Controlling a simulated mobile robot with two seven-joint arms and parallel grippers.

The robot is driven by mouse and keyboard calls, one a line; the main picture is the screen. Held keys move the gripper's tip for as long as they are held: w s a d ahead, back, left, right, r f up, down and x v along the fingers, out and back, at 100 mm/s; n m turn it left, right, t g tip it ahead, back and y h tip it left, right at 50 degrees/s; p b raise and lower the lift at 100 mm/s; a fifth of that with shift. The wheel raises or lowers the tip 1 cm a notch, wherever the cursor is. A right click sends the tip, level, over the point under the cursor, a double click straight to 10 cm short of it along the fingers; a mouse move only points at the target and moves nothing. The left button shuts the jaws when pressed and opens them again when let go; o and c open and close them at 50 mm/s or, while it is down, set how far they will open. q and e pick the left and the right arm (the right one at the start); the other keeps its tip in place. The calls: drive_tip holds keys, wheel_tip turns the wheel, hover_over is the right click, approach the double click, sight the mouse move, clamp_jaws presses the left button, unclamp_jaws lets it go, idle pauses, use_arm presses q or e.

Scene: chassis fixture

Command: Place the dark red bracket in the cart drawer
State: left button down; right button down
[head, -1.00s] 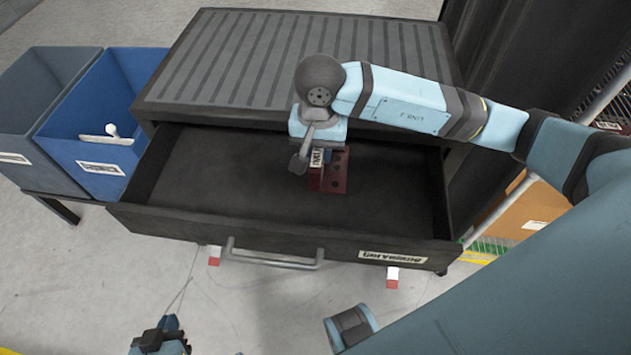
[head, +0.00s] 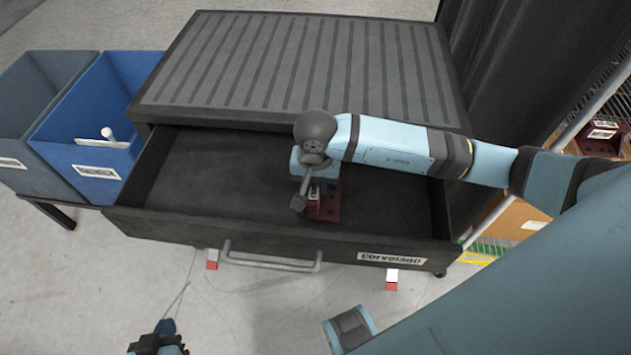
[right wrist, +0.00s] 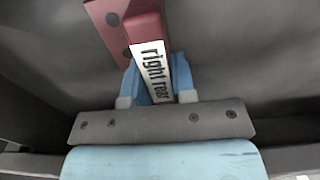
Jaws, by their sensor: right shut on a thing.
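The dark red bracket (head: 327,204) is inside the open cart drawer (head: 220,190), right of its middle and towards the front panel. My right gripper (head: 314,193) is shut on it, reaching down into the drawer. In the right wrist view the bracket (right wrist: 128,25) sticks out beyond the blue fingers, and its white label reads "right rear". I cannot tell whether the bracket touches the drawer floor. My left gripper (head: 158,345) is at the bottom edge of the head view, in front of the cart and away from the drawer; its fingers are not clear.
The ribbed cart top (head: 300,65) lies behind the drawer. A blue bin (head: 85,150) with a white item in it and a grey bin (head: 30,110) stand at the left. A rack at the right holds another dark red part (head: 600,140). The drawer's left half is empty.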

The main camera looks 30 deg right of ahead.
drive_tip(key=shift+f, duration=0.15)
drive_tip(key=c, duration=0.9)
unclamp_jaws()
drive_tip(key=shift+c, duration=0.2)
wheel_tip(320, 180, up, 12)
drive_tip(key=shift+r+p, duration=0.2)
drive_tip(key=shift+p, duration=0.2)
